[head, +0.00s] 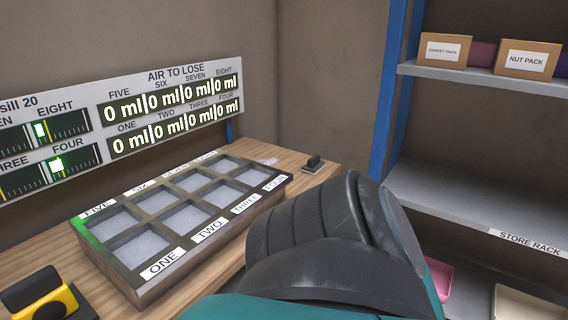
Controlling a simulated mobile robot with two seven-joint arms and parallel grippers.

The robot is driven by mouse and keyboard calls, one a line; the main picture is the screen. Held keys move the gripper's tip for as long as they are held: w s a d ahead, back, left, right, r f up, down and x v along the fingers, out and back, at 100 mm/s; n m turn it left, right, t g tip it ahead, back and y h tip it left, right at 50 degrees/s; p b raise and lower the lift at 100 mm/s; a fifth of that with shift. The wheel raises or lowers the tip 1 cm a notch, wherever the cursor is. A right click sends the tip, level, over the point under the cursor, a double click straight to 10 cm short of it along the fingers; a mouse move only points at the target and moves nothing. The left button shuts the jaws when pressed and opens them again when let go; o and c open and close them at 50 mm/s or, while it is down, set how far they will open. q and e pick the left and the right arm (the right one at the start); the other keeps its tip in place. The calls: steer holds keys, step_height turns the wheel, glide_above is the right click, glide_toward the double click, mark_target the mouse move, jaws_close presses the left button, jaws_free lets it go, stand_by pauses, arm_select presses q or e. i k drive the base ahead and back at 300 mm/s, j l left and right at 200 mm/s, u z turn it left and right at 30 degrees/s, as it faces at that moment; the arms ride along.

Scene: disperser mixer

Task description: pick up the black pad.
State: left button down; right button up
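A small dark block (313,164) lies on the wooden table's back right corner, right of the compartment tray. It may be the black pad, but it is too small to tell for sure. My own dark, ridged arm part with teal sections fills the lower middle and hides the table's front right. Neither of my grippers shows in the head view, so I cannot see what they hold.
The compartment tray (141,272) with labelled cells sits on the wooden table (318,182). A black and yellow object (48,298) is at the lower left. A readout board (175,72) stands behind. A store rack (460,205) with boxes (527,60) is at right.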

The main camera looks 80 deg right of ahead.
mark_target(314, 164)
steer(key=z, duration=2.75)
steer(key=l+u, duration=0.1)
steer(key=u, duration=0.4)
steer(key=i+l+u, duration=0.15)
steer(key=u, duration=0.35)
steer(key=l+u, duration=0.1)
steer(key=u, duration=0.35)
steer(key=l+u, duration=0.3)
steer(key=l, duration=0.15)
steer(key=l+u, duration=0.3)
steer(key=l, duration=0.15)
